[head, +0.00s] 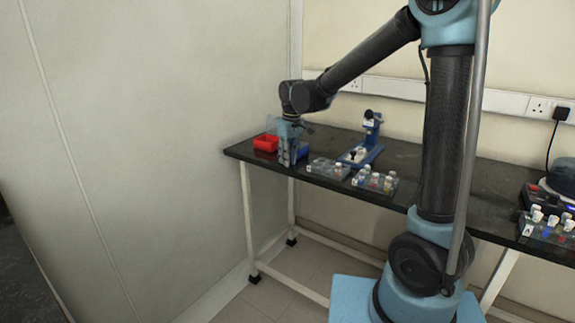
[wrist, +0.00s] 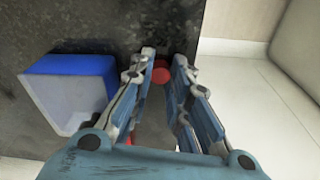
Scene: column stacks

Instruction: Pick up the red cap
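A small round red thing, which looks like the red cap (wrist: 161,75), shows between my fingers near their tips in the wrist view. It appears to be at the dark tabletop, and I cannot tell how far below the fingertips it is. My gripper (wrist: 164,58) is open, with a clear gap between its fingers, and I see neither finger pressed on the red thing. In the head view my gripper (head: 287,163) points down over the left end of the table, where it hides the cap. Another bit of red (wrist: 128,140) shows beside the left finger, mostly hidden.
A blue tray (wrist: 70,64) with a pale inside lies left of my fingers in the wrist view. A red tray (head: 266,143) stands beside my gripper. Racks of vials (head: 328,169) (head: 374,181) and a blue stand (head: 372,140) are to the right. The table edge (head: 262,161) is close.

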